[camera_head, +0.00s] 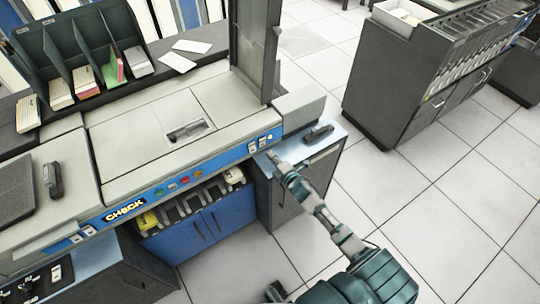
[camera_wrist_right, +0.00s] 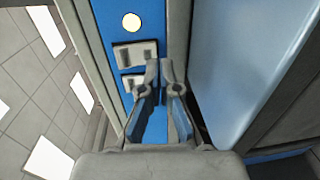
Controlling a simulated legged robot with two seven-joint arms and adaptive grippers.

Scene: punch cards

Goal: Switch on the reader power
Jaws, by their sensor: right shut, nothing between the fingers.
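The reader (camera_head: 150,135) is a long grey machine with a blue front panel. At the panel's right end are small pale rocker switches (camera_head: 258,143) and a round light (camera_head: 270,137). In the right wrist view, two rocker switches, one upper (camera_wrist_right: 135,55) and one lower (camera_wrist_right: 132,82), sit below a pale yellow round light (camera_wrist_right: 131,22). My right gripper (camera_head: 271,156) is shut and empty, just in front of the panel's right end. In the wrist view its fingertips (camera_wrist_right: 160,68) appear just right of the switches; I cannot tell whether they touch. My left gripper is not in view.
A blue-topped side cabinet (camera_head: 325,135) stands close to the right of the panel. A card rack (camera_head: 85,60) stands behind. Tiled floor (camera_head: 400,215) is open at right, before a grey cabinet (camera_head: 385,85).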

